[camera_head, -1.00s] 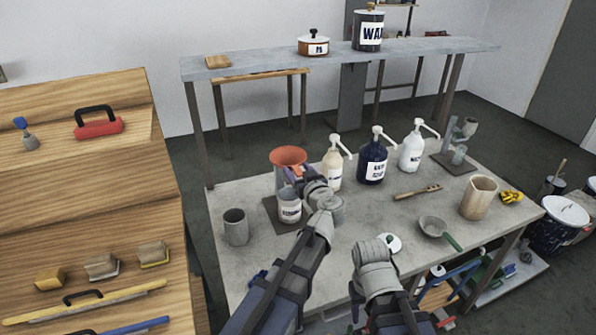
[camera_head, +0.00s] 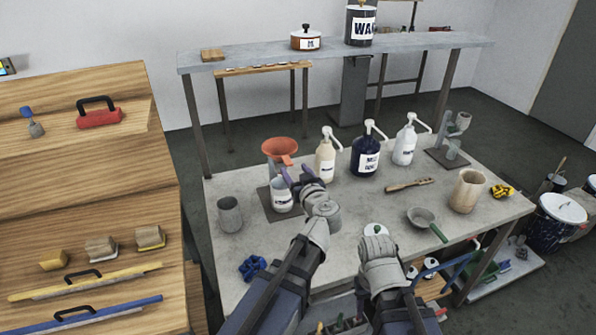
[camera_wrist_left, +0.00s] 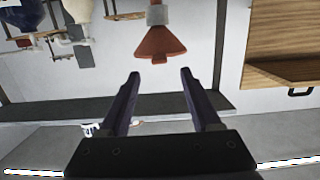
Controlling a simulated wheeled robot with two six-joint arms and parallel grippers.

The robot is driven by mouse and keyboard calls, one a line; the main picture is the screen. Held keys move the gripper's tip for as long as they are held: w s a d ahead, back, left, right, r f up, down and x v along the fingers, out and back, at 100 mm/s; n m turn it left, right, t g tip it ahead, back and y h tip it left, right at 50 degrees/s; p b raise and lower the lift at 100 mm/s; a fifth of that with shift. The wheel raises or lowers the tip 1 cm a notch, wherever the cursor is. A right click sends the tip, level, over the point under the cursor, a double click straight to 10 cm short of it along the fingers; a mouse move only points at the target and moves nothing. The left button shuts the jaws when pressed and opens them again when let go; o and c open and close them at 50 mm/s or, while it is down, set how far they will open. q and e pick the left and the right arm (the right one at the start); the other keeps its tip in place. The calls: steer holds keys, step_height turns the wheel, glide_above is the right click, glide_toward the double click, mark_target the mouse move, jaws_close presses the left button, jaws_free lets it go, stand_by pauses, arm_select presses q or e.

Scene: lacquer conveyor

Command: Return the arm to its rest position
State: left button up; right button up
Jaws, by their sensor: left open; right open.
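My left gripper (camera_head: 296,175) is open and reaches over the table. In the head view its purple fingertips overlap the area just right of a labelled white mug (camera_head: 283,196) and below an orange funnel (camera_head: 280,147). In the left wrist view the spread fingers (camera_wrist_left: 158,78) have nothing between them. The orange funnel also shows there (camera_wrist_left: 160,42), beyond the fingertips and apart from them. My right arm comes in at the bottom, right of the left arm, with its wrist over the table's near edge. Its jaws are hidden.
A grey cup (camera_head: 230,215) stands left of the mug. Three pump bottles (camera_head: 365,158) stand behind. A wooden rack (camera_head: 85,180) stands left of the table (camera_head: 345,205).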

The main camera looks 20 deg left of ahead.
arm_select(q)
steer(key=shift+d, duration=0.1)
